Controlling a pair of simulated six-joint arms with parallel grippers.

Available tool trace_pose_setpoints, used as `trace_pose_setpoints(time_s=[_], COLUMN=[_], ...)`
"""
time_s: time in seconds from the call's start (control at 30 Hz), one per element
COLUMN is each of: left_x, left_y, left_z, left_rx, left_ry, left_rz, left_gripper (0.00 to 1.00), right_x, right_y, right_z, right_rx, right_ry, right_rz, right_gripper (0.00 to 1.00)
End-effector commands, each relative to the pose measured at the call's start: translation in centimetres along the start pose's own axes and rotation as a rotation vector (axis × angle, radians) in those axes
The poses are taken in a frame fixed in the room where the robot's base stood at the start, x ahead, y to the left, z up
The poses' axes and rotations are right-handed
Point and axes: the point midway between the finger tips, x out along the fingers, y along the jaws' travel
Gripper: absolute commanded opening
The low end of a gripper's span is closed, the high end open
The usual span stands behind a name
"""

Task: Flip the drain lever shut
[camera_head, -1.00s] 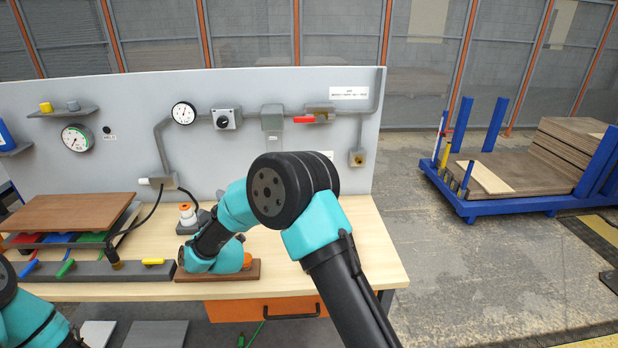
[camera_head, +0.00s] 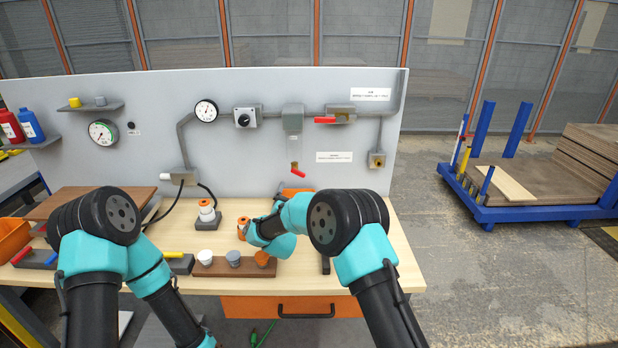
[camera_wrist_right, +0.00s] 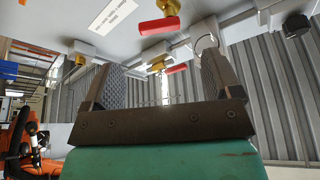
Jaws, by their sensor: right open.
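The drain valve is brass (camera_head: 294,166) and hangs under a grey body on the panel. Its red lever (camera_head: 299,173) slants down to the right. In the right wrist view a red lever (camera_wrist_right: 158,26) on a brass valve, which looks like the same one, is beyond the fingertips. My right gripper (camera_wrist_right: 155,55) is open and empty, apart from the lever. In the head view its fingers are not clear behind my arm. My left arm is at the lower left; its gripper is out of view.
Another red lever (camera_head: 325,120) sits higher on the pipe, and a brass outlet (camera_head: 377,160) is at right. The bench (camera_head: 398,262) holds a brown strip (camera_head: 222,268) with several small cups.

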Motion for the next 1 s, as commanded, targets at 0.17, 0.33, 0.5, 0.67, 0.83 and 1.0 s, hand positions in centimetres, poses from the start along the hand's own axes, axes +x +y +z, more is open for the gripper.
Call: trace_pose_setpoints(time_s=[0.17,0.33,0.5,0.67,0.83,1.0], left_x=[0.0,0.0,0.0,0.0,0.0,0.0], left_y=[0.0,0.0,0.0,0.0,0.0,0.0], left_z=[0.0,0.0,0.0,0.0,0.0,0.0], left_rx=[0.000,0.000,0.000,0.000,0.000,0.000], left_ry=[0.000,0.000,0.000,0.000,0.000,0.000], left_rz=[0.000,0.000,0.000,0.000,0.000,0.000], left_gripper=[0.43,0.43,0.43,0.43,0.43,0.43], right_x=[0.0,0.0,0.7,2.4,4.8,6.6], right_y=[0.0,0.0,0.0,0.1,0.1,0.0], right_z=[0.1,0.1,0.1,0.1,0.1,0.1], right_rx=[0.013,0.011,0.010,0.011,0.010,0.011], right_ry=[0.000,0.000,0.001,0.002,0.002,0.001], right_rz=[0.002,0.002,0.002,0.003,0.003,0.002], right_gripper=[0.84,0.84,0.84,0.84,0.84,0.84])
